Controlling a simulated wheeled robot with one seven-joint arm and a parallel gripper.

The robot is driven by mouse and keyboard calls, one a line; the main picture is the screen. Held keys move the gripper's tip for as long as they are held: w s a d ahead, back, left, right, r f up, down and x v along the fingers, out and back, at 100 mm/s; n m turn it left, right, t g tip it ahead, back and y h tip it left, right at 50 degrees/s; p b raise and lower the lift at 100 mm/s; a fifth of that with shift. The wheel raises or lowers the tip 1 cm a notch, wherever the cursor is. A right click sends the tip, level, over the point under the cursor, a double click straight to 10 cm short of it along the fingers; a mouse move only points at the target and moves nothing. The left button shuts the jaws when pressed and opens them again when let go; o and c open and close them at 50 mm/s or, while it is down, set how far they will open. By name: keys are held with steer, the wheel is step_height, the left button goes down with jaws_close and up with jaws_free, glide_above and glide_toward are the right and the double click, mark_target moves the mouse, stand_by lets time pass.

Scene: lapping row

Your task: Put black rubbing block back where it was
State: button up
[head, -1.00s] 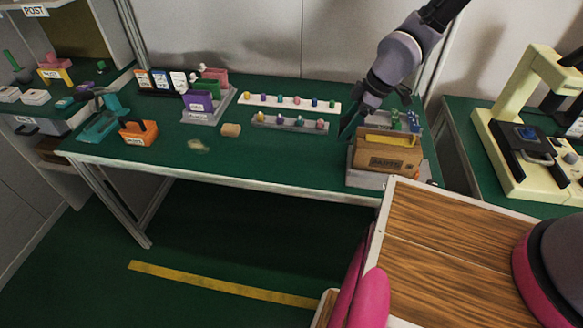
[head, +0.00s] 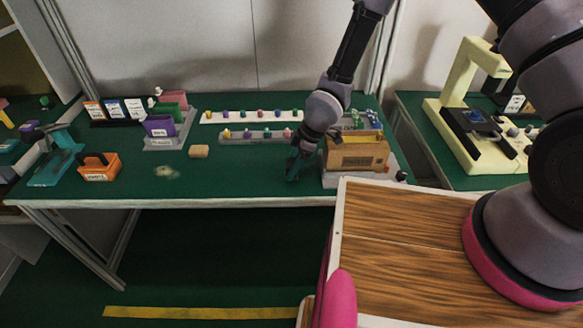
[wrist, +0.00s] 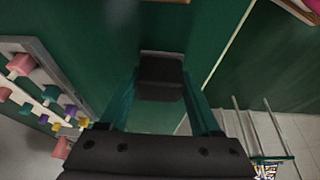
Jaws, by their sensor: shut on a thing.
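My gripper (head: 293,168) is over the green bench top, just left of the cardboard box. In the wrist view its teal fingers (wrist: 166,108) are closed on a black block (wrist: 160,76), which sits between the fingertips. The green bench surface shows beyond the block. I cannot tell how far the block is above the bench. In the head view the block is not clear against the dark fingers.
A cardboard box (head: 357,155) stands on a grey base to the right. A grey rack (head: 235,139) and a white rack (head: 220,118) hold coloured pegs behind. A tan block (head: 199,152) and an orange caddy (head: 100,170) are left. The front bench middle is clear.

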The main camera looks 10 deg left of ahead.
steer(key=shift+f, duration=0.35)
steer(key=shift+f, duration=0.2)
steer(key=o, duration=1.2)
steer(key=shift+r, duration=0.15)
